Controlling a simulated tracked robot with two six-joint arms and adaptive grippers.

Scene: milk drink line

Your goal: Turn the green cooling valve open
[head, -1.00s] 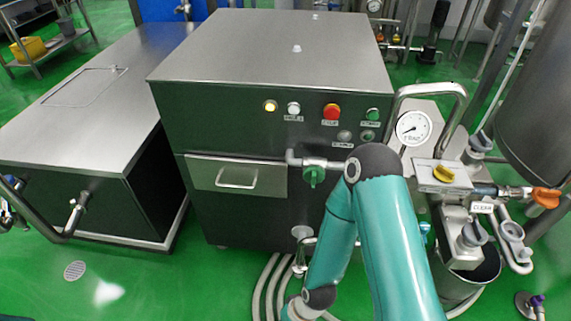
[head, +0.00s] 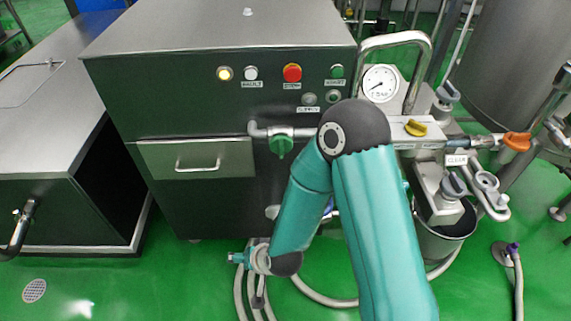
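The green cooling valve (head: 282,146) is a small green handle hanging under a short grey pipe on the front of the dark steel cabinet, right of its drawer. My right arm rises from the bottom of the head view, bends at a dark elbow just right of the valve, and runs down to its wrist below the drawer. The wrist is well below the valve and apart from it. The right gripper's fingers cannot be made out clearly against the grey hoses. My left gripper is not in view.
The cabinet (head: 215,105) has a drawer (head: 197,159) and a red button (head: 292,72). To its right are a pressure gauge (head: 380,83), a yellow knob (head: 415,128), an orange handle (head: 517,141) and a bucket (head: 440,240). Grey hoses (head: 325,301) lie on the green floor.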

